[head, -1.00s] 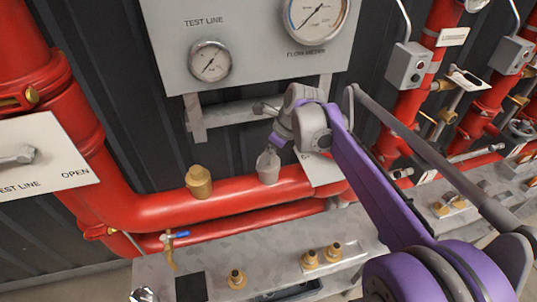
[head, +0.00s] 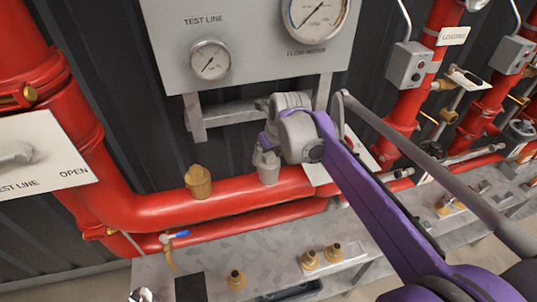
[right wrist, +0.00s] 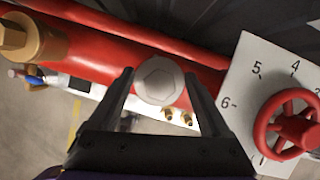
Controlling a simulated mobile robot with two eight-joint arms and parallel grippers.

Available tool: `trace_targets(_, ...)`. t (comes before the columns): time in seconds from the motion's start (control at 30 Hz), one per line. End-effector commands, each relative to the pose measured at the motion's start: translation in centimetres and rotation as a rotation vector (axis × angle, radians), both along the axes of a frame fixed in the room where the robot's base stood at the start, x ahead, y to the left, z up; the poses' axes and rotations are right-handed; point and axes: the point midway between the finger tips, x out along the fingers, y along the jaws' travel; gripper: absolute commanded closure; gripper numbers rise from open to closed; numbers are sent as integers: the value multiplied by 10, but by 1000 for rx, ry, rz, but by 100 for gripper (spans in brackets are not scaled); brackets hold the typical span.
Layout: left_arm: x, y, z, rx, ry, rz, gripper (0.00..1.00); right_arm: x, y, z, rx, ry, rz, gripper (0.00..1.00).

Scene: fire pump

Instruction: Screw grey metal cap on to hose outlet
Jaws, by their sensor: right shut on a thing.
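The grey metal cap (head: 268,172) sits upright at the top of the thick red pipe (head: 235,195), right of a brass fitting. My right gripper (head: 266,152) comes down on it from above and is shut on it. In the right wrist view the cap's octagonal top (right wrist: 160,80) lies between the two dark fingers (right wrist: 160,92). The hose outlet under the cap is hidden by the cap, so I cannot tell how far the cap is threaded. My left gripper is not in view.
A brass cap (head: 198,182) stands on the same pipe to the left. Behind hangs a gauge panel (head: 245,50) on a grey bracket. Below is a metal ledge (head: 205,262) with brass fittings. A red handwheel (right wrist: 295,125) with a numbered plate shows in the wrist view.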

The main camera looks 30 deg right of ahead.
Motion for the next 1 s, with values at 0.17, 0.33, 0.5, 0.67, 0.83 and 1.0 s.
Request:
trace_targets(0.17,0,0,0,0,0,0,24,0,0,0,0,0,1,15)
trace_targets(0.33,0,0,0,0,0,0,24,0,0,0,1,0,1,0)
trace_targets(0.5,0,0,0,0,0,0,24,0,0,0,0,1,13,0)
trace_targets(0.67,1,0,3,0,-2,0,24,0,-2,1,1,1,154,0)
trace_targets(0.83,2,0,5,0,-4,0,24,0,-1,1,1,0,370,0)
trace_targets(1.0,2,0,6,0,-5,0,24,0,-1,0,2,0,527,0)
